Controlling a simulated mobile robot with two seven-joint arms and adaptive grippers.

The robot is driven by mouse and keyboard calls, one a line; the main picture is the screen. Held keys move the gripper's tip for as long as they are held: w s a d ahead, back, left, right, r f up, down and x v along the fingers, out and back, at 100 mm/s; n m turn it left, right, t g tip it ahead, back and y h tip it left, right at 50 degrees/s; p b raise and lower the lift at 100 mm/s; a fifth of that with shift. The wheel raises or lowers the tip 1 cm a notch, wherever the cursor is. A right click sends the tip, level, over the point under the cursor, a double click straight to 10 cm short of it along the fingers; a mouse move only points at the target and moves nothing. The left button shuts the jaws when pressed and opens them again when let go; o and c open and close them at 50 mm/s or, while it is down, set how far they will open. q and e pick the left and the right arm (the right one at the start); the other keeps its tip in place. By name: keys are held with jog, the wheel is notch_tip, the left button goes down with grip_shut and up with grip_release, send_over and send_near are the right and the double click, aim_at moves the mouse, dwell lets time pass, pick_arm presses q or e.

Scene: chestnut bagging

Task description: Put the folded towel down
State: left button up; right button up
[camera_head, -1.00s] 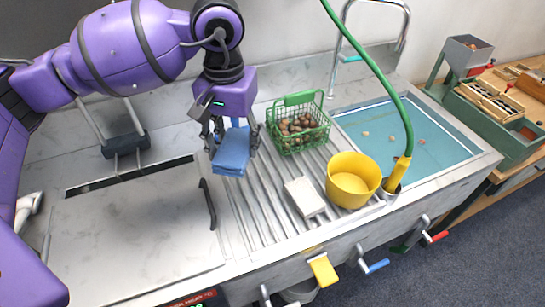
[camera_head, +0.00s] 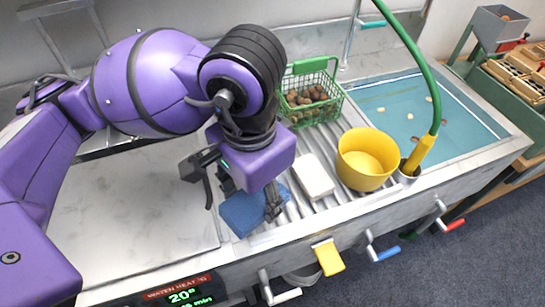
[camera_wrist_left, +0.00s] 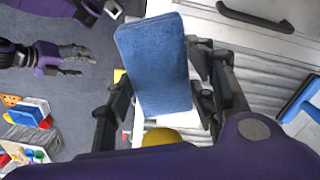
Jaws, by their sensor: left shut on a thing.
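The folded blue towel (camera_head: 243,213) is in my left gripper (camera_head: 243,200), over the front part of the ribbed drainboard (camera_head: 305,208). In the head view my purple wrist covers part of it, and I cannot tell whether it touches the drainboard. In the left wrist view the towel (camera_wrist_left: 155,65) stands between the two dark fingers of my left gripper (camera_wrist_left: 160,100), which are shut on it. My right gripper (camera_wrist_left: 68,60) shows at the left of that view, its fingers apart and empty, away from the towel.
A white block (camera_head: 313,177) and a yellow bucket (camera_head: 366,160) stand right of the towel. A green basket of chestnuts (camera_head: 310,95) is behind. The blue-floored sink (camera_head: 425,112) with a green hose (camera_head: 420,70) lies to the right. A black handle (camera_wrist_left: 255,18) shows in the wrist view.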

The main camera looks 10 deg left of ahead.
pick_arm(q)
jog(key=w, duration=0.1)
jog(key=w+f, duration=0.1)
jog(key=w+a+p, duration=0.1)
jog(key=shift+w+f, duration=0.2)
jog(key=shift+w, duration=0.05)
jog(key=w+f, duration=0.2)
jog(key=w+a+f, duration=0.1)
jog(key=w+f, duration=0.1)
jog(key=f, duration=0.1)
jog(key=shift+w+a, duration=0.1)
jog(key=shift+w, duration=0.1)
jog(key=shift+w+a+f, duration=0.1)
jog(key=shift+w+f, duration=0.25)
jog(key=shift+f, duration=0.2)
notch_tip(320, 180, down, 2)
jog(key=shift+w+f, duration=0.15)
jog(key=shift+f, duration=0.1)
jog(key=shift+a+f, duration=0.1)
jog(key=shift+f, duration=0.6)
jog(key=o, duration=1.3)
jog(key=shift+c, duration=0.2)
pick_arm(e)
jog(key=shift+w+r, duration=0.4)
jog(key=shift+r, duration=0.2)
